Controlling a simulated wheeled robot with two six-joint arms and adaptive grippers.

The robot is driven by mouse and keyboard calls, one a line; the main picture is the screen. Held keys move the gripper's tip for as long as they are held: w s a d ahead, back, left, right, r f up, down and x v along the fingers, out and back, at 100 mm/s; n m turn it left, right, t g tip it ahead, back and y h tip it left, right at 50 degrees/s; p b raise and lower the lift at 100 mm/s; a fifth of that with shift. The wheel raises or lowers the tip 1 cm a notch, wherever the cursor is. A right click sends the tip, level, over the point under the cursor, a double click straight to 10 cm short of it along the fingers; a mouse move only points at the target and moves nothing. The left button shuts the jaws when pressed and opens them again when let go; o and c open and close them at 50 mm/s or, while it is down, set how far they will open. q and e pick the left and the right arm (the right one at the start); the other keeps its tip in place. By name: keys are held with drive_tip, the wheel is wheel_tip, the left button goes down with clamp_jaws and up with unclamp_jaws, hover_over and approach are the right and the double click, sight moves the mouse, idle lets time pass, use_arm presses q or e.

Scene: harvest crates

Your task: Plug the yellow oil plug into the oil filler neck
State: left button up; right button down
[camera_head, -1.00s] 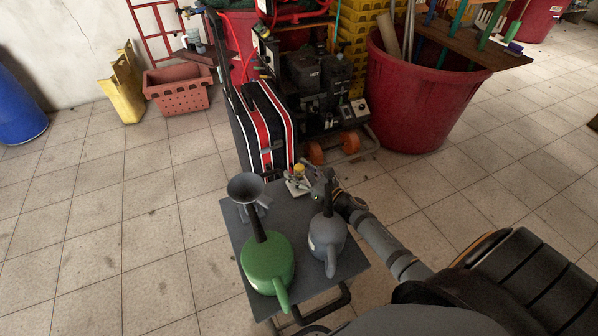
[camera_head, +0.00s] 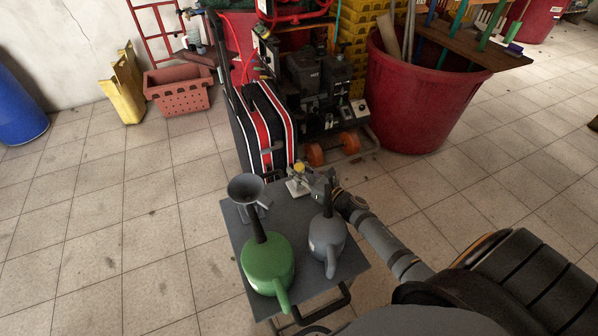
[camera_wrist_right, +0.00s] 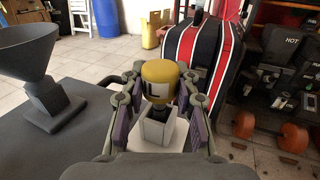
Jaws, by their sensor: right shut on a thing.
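The yellow oil plug (camera_wrist_right: 158,80) is upright between the fingertips of my right gripper (camera_wrist_right: 160,76), which is shut on it. Its black stem points down at the square opening of the grey oil filler neck (camera_wrist_right: 155,132). The stem's lower end is at the opening; I cannot tell how deep it sits. In the head view the plug (camera_head: 299,168) shows small above the neck's pale base (camera_head: 297,188), with my right gripper (camera_head: 310,173) reaching in from the right. My left gripper is not in view.
The neck stands at the back of a small grey table (camera_head: 287,214). A grey funnel (camera_head: 246,186), a green oil can (camera_head: 267,265) and a grey oil can (camera_head: 327,238) share the tabletop. A black-and-red case (camera_head: 265,130) stands just behind the table.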

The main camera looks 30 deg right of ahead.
drive_tip(key=d+m+b, duration=0.1)
drive_tip(key=m, duration=0.1)
drive_tip(key=m+t+b, duration=0.1)
drive_tip(key=m, duration=0.1)
drive_tip(key=shift+d+b, duration=0.35)
drive_tip(key=shift+d, duration=0.05)
wheel_tip(320, 180, up, 7)
drive_tip(key=d+p, duration=0.2)
drive_tip(key=d, duration=0.1)
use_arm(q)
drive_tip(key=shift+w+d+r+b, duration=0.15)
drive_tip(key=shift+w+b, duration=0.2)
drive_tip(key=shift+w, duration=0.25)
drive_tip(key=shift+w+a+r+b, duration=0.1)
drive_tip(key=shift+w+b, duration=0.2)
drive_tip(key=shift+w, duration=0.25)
use_arm(e)
drive_tip(key=s+d+r+n+g, duration=0.1)
drive_tip(key=d+n, duration=0.3)
drive_tip(key=d, duration=1.6)
drive_tip(key=shift+s, duration=0.2)
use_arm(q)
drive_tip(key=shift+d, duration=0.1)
use_arm(e)
drive_tip(key=shift+r, duration=0.1)
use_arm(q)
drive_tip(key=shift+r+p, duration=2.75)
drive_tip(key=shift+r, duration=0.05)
use_arm(e)
drive_tip(key=shift+r, duration=2.75)
